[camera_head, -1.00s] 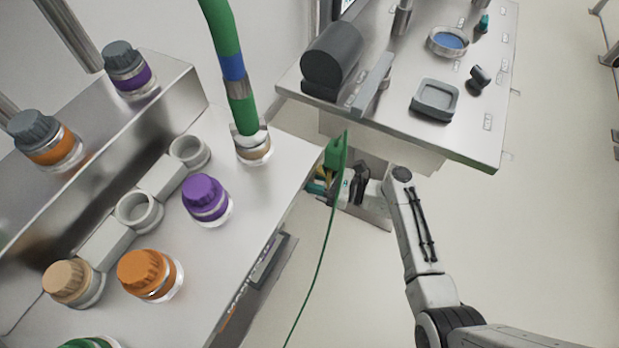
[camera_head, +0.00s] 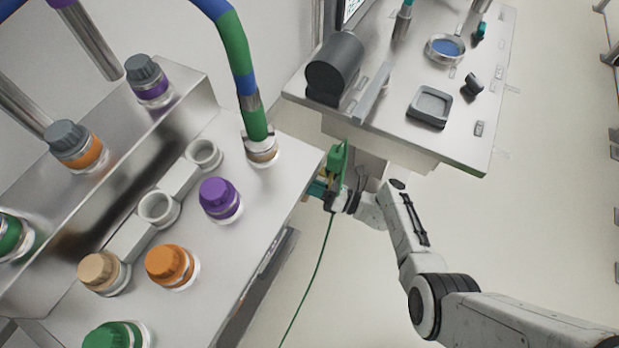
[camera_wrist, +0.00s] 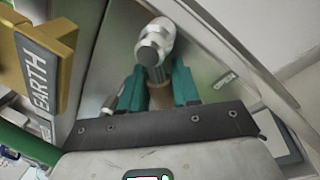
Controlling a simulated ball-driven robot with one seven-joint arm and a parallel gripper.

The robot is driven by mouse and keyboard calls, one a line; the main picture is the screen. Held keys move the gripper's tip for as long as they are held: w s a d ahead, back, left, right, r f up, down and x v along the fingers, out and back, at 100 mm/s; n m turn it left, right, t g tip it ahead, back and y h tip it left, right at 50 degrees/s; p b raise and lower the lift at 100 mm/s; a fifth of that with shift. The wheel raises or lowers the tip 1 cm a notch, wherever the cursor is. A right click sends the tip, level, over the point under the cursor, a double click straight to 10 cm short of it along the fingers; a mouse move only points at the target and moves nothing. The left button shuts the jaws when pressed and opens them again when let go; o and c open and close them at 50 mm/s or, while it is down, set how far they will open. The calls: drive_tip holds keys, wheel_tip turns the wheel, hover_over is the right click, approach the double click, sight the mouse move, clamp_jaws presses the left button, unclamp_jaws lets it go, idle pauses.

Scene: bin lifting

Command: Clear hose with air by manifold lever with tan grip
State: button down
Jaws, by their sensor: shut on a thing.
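In the wrist view my gripper (camera_wrist: 160,92) has its teal fingers closed around the tan grip (camera_wrist: 161,97) of a lever. The lever ends at a silver metal valve body (camera_wrist: 155,45) just beyond the fingertips. A label reading OPEN (camera_wrist: 224,81) is on the metal panel to its right. In the head view my gripper (camera_head: 320,189) is low beside the bench side, and the lever is too small to make out there.
A yellow clamp marked EARTH (camera_wrist: 45,70) is close to the left of my fingers. A green clamp-like part with a cable (camera_head: 337,160) hangs beside my gripper. Purple (camera_head: 219,197), orange (camera_head: 168,264) and tan (camera_head: 101,272) caps stand on the left bench. The floor at right is clear.

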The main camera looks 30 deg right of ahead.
drive_tip(key=m+p, duration=0.1)
drive_tip(key=m, duration=0.1)
drive_tip(key=r+m+t+p, duration=0.1)
drive_tip(key=m, duration=0.2)
drive_tip(key=shift+s+a+r+m+h+p, duration=0.2)
drive_tip(key=shift+a+r+m+h+p, duration=0.1)
drive_tip(key=shift+p, duration=0.1)
drive_tip(key=shift+s+a+r+m+t+h+p, duration=0.15)
drive_tip(key=shift+m+t+h+p, duration=0.15)
drive_tip(key=shift+m, duration=0.5)
drive_tip(key=shift+w+d+r+m+t+h+p, duration=0.1)
drive_tip(key=shift+r+m+t+p, duration=0.1)
drive_tip(key=shift+m+p, duration=0.45)
drive_tip(key=shift+s+a+r+m+t+h+p, duration=0.1)
drive_tip(key=shift+r+m+t+h+p, duration=0.1)
drive_tip(key=shift+m, duration=1.05)
drive_tip(key=c, duration=0.9)
unclamp_jaws()
drive_tip(key=shift+c, duration=0.2)
drive_tip(key=shift+f, duration=0.1)
drive_tip(key=v, duration=1)
drive_tip(key=shift+s+d, duration=0.25)
drive_tip(key=shift+d, duration=0.05)
drive_tip(key=shift+f, duration=0.15)
